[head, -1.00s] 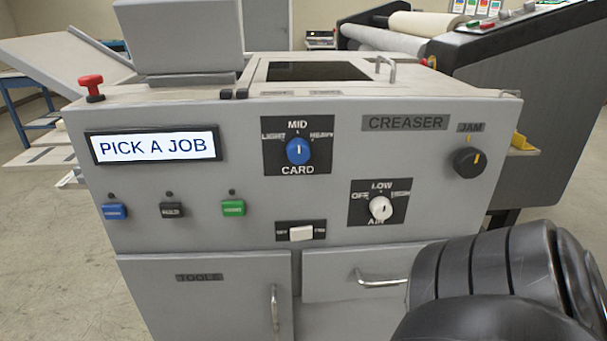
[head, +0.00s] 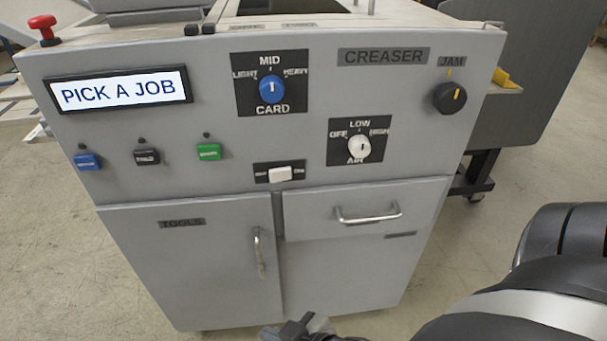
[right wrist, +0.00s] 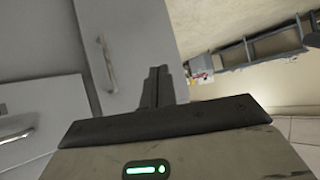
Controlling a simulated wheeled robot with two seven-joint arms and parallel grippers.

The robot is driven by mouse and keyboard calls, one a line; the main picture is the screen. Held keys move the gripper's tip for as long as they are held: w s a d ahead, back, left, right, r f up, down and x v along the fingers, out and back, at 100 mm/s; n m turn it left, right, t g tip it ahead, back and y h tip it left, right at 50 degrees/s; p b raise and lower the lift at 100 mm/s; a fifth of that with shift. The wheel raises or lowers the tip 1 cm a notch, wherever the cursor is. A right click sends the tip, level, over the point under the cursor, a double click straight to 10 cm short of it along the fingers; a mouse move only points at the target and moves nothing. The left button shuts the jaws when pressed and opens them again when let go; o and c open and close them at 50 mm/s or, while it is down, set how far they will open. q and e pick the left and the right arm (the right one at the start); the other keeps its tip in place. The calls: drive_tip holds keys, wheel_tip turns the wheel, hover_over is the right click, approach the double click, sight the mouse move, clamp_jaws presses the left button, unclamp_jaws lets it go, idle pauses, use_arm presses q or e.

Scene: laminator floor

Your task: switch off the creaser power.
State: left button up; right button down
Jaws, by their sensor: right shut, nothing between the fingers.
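The creaser (head: 215,120) is a grey cabinet with a control panel, straight ahead in the head view. Its white power rocker switch (head: 280,174) sits on a black plate below the blue card knob. The small lettering on the plate is too blurred to read. The display (head: 120,91) reads "PICK A JOB". My right gripper (head: 292,328) shows at the bottom edge of the head view, low in front of the cabinet and well below the switch. In the right wrist view its fingers (right wrist: 156,88) are together and empty. My left gripper is not in view.
The panel also has a blue card knob (head: 272,90), a white air knob (head: 359,147), a black jam knob (head: 449,97) and a red mushroom button (head: 43,28). Below are a tools door (head: 185,255) and a drawer with a projecting handle (head: 368,216).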

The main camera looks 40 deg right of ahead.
sight(270, 176)
use_arm(q)
drive_tip(key=b, duration=0.1)
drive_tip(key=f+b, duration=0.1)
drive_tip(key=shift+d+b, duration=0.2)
drive_tip(key=shift+b, duration=0.15)
use_arm(e)
drive_tip(key=w+d+r+n+t+y, duration=0.2)
drive_tip(key=d+r+n+t, duration=0.1)
drive_tip(key=d+r+n, duration=0.4)
drive_tip(key=w+d+r+n+t+y, duration=0.1)
drive_tip(key=w+d+r+n+t, duration=0.2)
drive_tip(key=d+r+n, duration=0.4)
drive_tip(key=d+n, duration=0.5)
drive_tip(key=n, duration=0.1)
drive_tip(key=shift+d+r+y, duration=0.25)
drive_tip(key=shift+d+y, duration=0.05)
drive_tip(key=shift+y, duration=0.1)
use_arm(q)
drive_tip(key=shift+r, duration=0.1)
